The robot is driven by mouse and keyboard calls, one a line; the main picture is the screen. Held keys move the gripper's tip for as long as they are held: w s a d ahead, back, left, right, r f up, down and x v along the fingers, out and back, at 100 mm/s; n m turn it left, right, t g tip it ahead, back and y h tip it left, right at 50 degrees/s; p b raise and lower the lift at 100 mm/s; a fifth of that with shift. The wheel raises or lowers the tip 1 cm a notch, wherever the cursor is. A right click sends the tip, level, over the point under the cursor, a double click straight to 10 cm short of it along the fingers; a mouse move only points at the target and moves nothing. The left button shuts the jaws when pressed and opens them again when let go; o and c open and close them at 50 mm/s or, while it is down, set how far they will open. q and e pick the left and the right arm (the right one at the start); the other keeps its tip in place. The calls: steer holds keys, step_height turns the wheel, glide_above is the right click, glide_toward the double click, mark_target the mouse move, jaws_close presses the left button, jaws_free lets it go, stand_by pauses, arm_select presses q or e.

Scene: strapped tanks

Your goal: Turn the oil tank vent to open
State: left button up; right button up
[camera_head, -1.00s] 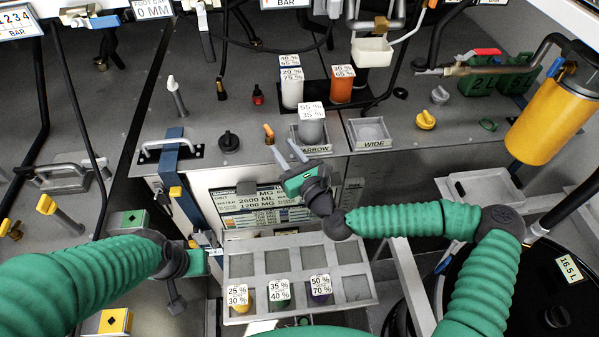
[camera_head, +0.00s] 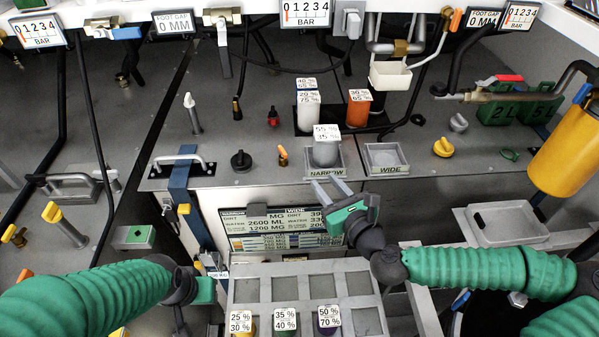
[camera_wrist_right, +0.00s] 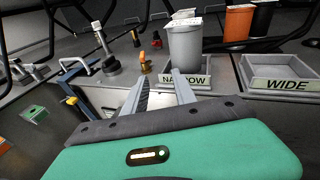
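No part is marked as the oil tank vent, so I cannot tell which fitting it is. A yellow tank (camera_head: 565,150) with a blue handle (camera_head: 582,93) stands at the far right in the head view. Yellow (camera_head: 446,148), grey (camera_head: 458,123) and black (camera_head: 241,161) knobs sit on the deck. My right gripper (camera_head: 329,186) is open and empty, in front of the grey canister (camera_head: 326,152) in the NARROW holder. In the right wrist view its fingers (camera_wrist_right: 158,82) are apart, pointing at that canister (camera_wrist_right: 186,48). My left gripper (camera_head: 212,285) is low at left, its fingers unclear.
The WIDE holder (camera_head: 385,159) is empty. White (camera_head: 308,115) and orange (camera_head: 358,112) canisters stand behind. A slotted rack (camera_head: 305,267) holds several labelled canisters at the front. Gauges and hanging hoses line the back. Green cans (camera_head: 500,108) stand at right, beside a pipe.

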step_height(320, 180, up, 4)
steer(key=g+b, duration=0.1)
steer(key=g+p, duration=0.1)
steer(key=g, duration=0.1)
glide_toward(284, 152)
steer(key=x, duration=0.9)
steer(key=shift+s, duration=0.1)
steer(key=shift+c, duration=0.3)
steer(key=shift+d, duration=0.1)
jaws_close()
